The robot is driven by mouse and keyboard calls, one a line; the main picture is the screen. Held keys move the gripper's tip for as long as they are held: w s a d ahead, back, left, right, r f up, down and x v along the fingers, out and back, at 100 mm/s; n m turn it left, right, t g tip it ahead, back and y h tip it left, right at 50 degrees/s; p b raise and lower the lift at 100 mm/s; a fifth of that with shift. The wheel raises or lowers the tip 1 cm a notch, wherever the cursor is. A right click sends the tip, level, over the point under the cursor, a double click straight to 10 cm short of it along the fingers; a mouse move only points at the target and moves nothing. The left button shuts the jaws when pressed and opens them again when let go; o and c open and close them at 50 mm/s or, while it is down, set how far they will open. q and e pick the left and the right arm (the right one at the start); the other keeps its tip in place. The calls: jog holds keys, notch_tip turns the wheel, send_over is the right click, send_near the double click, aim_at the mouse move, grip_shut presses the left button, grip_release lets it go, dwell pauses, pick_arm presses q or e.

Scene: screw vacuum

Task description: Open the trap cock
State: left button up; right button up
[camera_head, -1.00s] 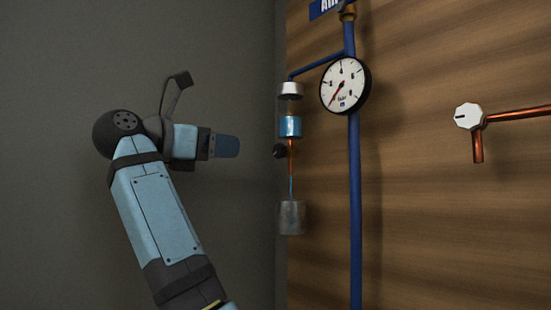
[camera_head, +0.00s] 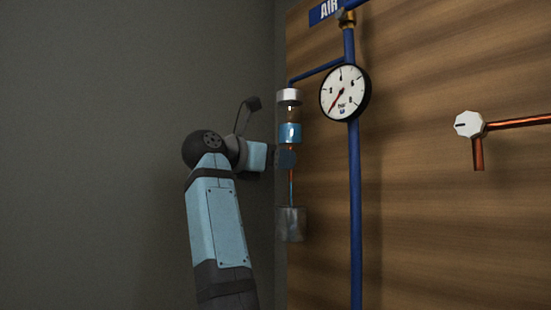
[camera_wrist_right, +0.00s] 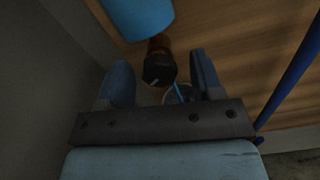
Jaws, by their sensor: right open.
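The trap cock, a black knob (camera_wrist_right: 158,70) with a pale mark, shows in the wrist view below a blue cylinder (camera_wrist_right: 138,14). My right gripper (camera_wrist_right: 160,80) is open, with one finger on each side of the knob and visible gaps between. I cannot tell how deep the fingers reach around it. In the head view my right gripper (camera_head: 285,158) is at the trap column and hides the knob. The blue cylinder (camera_head: 290,133) is just above it. My left gripper is not in view.
A grey cup (camera_head: 292,225) is below the trap, with a thin blue line (camera_head: 291,188) above it. A blue pipe (camera_head: 354,210) with a round gauge (camera_head: 344,92) runs close on the right. A white knob (camera_head: 468,124) on copper pipe is further right. A grey wall is on the left.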

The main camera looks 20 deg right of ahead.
jog(key=c, duration=0.9)
pick_arm(q)
jog(key=p, duration=0.1)
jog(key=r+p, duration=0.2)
jog(key=p, duration=0.1)
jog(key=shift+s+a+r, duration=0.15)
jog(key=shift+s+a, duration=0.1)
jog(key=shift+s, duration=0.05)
pick_arm(e)
jog(key=n, duration=0.5)
jog(key=shift+n, duration=0.3)
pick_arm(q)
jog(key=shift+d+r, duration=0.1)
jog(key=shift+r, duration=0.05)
pick_arm(e)
jog(key=o, duration=0.9)
jog(key=shift+a, duration=0.15)
